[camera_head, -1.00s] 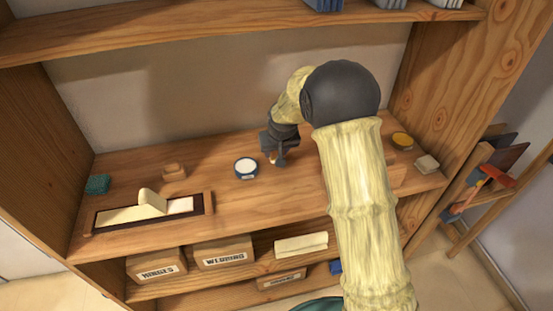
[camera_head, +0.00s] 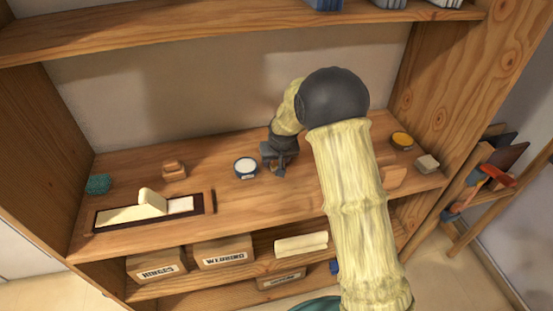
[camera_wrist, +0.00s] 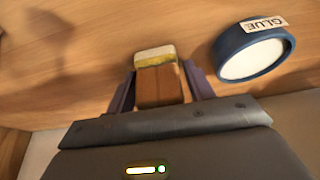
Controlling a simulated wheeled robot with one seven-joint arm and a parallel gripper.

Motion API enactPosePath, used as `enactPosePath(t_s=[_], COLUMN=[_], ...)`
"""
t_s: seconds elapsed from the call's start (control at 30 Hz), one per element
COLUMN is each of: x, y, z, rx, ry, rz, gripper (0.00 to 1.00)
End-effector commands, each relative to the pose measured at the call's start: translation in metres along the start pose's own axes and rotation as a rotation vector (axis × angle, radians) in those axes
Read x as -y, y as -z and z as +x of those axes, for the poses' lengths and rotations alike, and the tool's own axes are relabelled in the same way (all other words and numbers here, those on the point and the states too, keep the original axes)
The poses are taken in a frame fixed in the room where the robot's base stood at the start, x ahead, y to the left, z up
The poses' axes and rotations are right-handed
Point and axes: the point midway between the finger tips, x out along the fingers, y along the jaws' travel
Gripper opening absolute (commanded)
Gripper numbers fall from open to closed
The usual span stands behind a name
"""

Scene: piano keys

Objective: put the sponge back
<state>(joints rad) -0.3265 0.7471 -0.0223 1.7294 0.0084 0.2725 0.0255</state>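My gripper (camera_head: 279,157) is low over the shelf board, just right of the glue pot. In the wrist view its fingers (camera_wrist: 160,88) flank a small brown block (camera_wrist: 160,88) with a yellow and whitish end, and appear to touch both sides. I cannot tell for sure whether this block is the sponge, or whether it touches the board. A teal, rough-looking block (camera_head: 97,184), also sponge-like, lies at the board's far left. In the head view the gripper hides the brown block.
The glue pot (camera_head: 246,167) also shows in the wrist view (camera_wrist: 255,55). The upper shelf (camera_head: 200,28) overhangs the back.

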Motion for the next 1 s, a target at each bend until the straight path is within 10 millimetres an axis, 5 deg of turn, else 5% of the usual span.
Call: enactPosePath(t_s=[0.47, 1.0], x=[0.000, 0.000], y=[0.002, 0.002], z=[-0.008, -0.099], rx=[-0.002, -0.003], ry=[0.000, 0.000], rz=[0.000, 0.000], gripper=[0.63, 0.63])
